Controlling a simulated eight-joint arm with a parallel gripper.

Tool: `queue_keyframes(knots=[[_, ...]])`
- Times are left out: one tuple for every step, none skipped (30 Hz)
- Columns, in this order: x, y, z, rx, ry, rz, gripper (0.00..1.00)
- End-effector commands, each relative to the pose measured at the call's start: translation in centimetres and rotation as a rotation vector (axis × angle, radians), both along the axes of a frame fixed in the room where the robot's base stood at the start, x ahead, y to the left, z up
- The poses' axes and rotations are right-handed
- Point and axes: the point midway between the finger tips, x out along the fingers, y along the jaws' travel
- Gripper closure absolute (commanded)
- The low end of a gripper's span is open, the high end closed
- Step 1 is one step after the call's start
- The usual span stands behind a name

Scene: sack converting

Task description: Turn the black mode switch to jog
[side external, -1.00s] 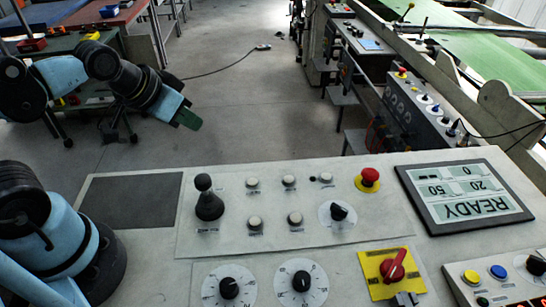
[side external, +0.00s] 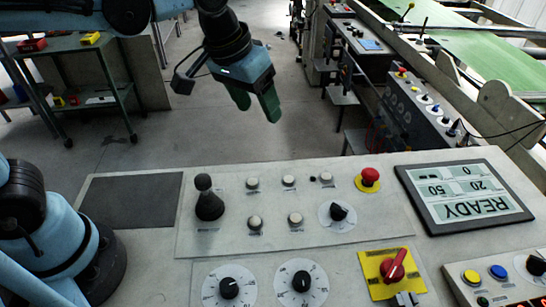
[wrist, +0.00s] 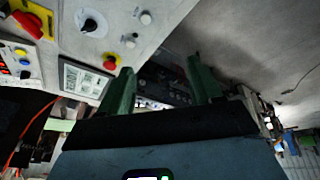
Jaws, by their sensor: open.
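The black mode switch (side external: 339,212) is a small black knob on a round white dial, on the panel's right part below the red mushroom button. It also shows in the wrist view (wrist: 90,25), at the upper left. My gripper (side external: 256,105) hangs in the air past the panel's far edge, up and to the left of the switch in the side view. Its two green fingers are apart with nothing between them, and they also show in the wrist view (wrist: 160,75). The gripper is clear of the switch. The dial's lettering is too small to read.
The red mushroom button (side external: 370,178), several pale push buttons (side external: 289,181) and a black joystick (side external: 206,200) stand near the switch. A red rotary handle (side external: 394,265) sits on a yellow plate nearer the front. The display (side external: 465,195) reads READY.

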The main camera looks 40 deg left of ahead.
Motion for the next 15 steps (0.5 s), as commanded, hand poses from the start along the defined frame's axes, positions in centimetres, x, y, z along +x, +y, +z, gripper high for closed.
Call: queue_keyframes(knots=[[0.8, -1.7, 0.0, 0.0, 0.03, -0.008, 0.36], [1.2, -2.6, 0.0, 0.0, 0.049, -0.01, 0.36], [1.7, -3.7, -0.1, 0.002, 0.073, -0.011, 0.36], [2.0, -4.6, -0.2, 0.004, 0.091, -0.011, 0.36], [2.2, -5.5, -0.3, 0.007, 0.11, -0.012, 0.36], [2.6, -6.8, -0.5, 0.011, 0.133, -0.011, 0.36], [2.8, -7.7, -0.7, 0.015, 0.151, -0.012, 0.36], [3.0, -8.6, -1.0, 0.019, 0.168, -0.012, 0.36], [3.3, -9.9, -1.3, 0.026, 0.19, -0.012, 0.36], [3.3, -10.8, -1.6, 0.033, 0.207, -0.011, 0.36], [3.5, -11.7, -1.9, 0.038, 0.222, -0.011, 0.36], [3.5, -12.9, -2.3, 0.047, 0.242, -0.01, 0.36], [3.5, -13.7, -2.6, 0.053, 0.255, -0.009, 0.36], [3.5, -14.4, -2.9, 0.06, 0.267, -0.008, 0.36], [3.5, -15.3, -3.2, 0.067, 0.282, -0.007, 0.36]])
